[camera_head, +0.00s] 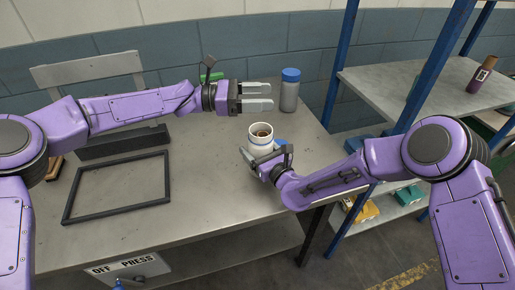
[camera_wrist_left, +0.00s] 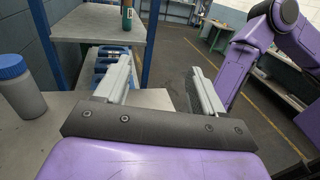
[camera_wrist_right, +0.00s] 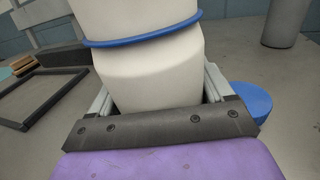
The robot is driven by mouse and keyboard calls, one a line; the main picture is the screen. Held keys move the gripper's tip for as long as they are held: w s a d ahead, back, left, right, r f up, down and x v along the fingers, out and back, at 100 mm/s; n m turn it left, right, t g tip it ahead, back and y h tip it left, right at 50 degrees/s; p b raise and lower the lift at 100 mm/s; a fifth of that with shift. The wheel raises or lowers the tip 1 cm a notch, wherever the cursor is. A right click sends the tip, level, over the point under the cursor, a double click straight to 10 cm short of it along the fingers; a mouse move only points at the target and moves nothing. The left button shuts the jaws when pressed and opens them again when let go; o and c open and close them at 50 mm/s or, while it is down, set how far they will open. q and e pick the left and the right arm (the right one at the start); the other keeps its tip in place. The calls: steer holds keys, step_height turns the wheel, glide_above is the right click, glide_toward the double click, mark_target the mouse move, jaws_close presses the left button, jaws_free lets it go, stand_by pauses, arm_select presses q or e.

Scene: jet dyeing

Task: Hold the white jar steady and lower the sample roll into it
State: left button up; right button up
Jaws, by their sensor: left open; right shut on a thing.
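The white jar (camera_head: 260,143) stands upright on the grey table, right of centre. My right gripper (camera_head: 266,154) is shut around its lower body. In the right wrist view the jar (camera_wrist_right: 148,72) fills the space between the fingers and has a blue band. The head view shows something brown with a paler middle inside the jar mouth, perhaps the sample roll (camera_head: 262,131); its depth is hard to tell. My left gripper (camera_head: 271,96) is open and empty, behind and above the jar, fingers pointing right. Its wrist view shows nothing between the fingers.
A grey bottle with a blue cap (camera_head: 289,92) stands behind right of the jar. A blue lid (camera_wrist_right: 250,101) lies beside the jar. A black frame (camera_head: 119,213) lies on the left of the table. A shelf (camera_head: 410,80) stands at right. The front middle is clear.

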arm_select(q)
steer(key=a, duration=1.2)
steer(key=shift+s, duration=0.3)
arm_select(e)
steer(key=o, duration=1)
steer(key=v, duration=1.1)
steer(key=shift+s+d, duration=0.2)
steer(key=shift+s, duration=0.25)
